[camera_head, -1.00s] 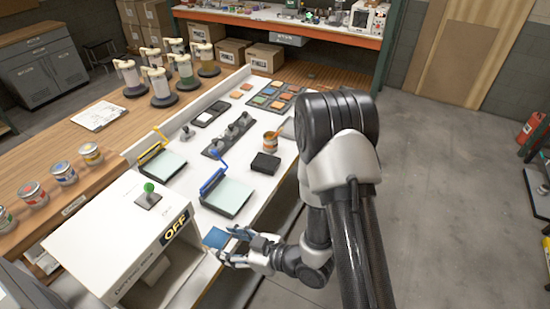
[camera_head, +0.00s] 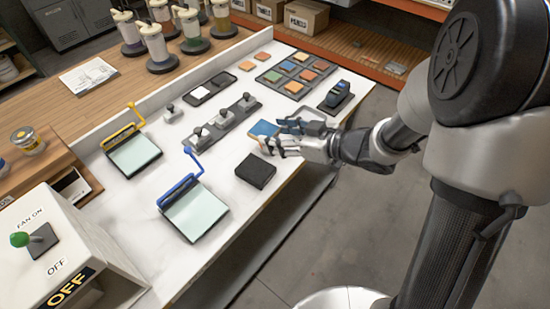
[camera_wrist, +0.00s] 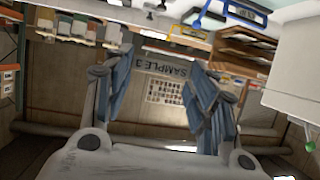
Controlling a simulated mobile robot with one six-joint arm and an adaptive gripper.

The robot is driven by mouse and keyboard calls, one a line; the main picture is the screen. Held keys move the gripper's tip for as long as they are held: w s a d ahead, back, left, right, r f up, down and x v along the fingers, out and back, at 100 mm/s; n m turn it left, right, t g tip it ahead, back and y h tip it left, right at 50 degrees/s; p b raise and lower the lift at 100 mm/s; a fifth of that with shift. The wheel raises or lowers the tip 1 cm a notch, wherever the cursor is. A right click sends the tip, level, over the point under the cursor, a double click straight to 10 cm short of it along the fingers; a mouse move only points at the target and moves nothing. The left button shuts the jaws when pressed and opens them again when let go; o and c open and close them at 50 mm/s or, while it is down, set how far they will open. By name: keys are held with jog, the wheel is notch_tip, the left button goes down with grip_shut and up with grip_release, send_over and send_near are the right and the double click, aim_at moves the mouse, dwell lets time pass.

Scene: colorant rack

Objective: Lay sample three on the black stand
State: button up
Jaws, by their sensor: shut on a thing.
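My gripper (camera_head: 272,143) is shut on a flat blue sample panel (camera_head: 262,129), held above the white table. In the wrist view, a grey strip lettered SAMPLE 3 (camera_wrist: 170,70) shows between the two fingers. A low black block (camera_head: 256,170), which looks like the black stand, sits on the table just below the gripper in the head view. Its top is bare, and the panel is apart from it. Part of the panel is hidden by the fingers.
A blue-handled board (camera_head: 195,212) and a yellow-handled board (camera_head: 134,154) lie to the left. A dark handheld device (camera_head: 337,95) stands to the right. A tray of coloured tiles (camera_head: 296,73) lies behind. The white OFF box (camera_head: 62,250) stands front left.

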jog(key=shift+w+d+f, duration=0.1)
jog(key=shift+w+d, duration=0.15)
jog(key=shift+w, duration=0.05)
notch_tip(320, 180, down, 20)
jog(key=b, duration=0.7)
jog(key=shift+r, duration=0.25)
jog(key=shift+f+b, duration=0.2)
jog(key=shift+b, duration=0.1)
jog(key=o, duration=1)
jog(key=shift+r, duration=0.15)
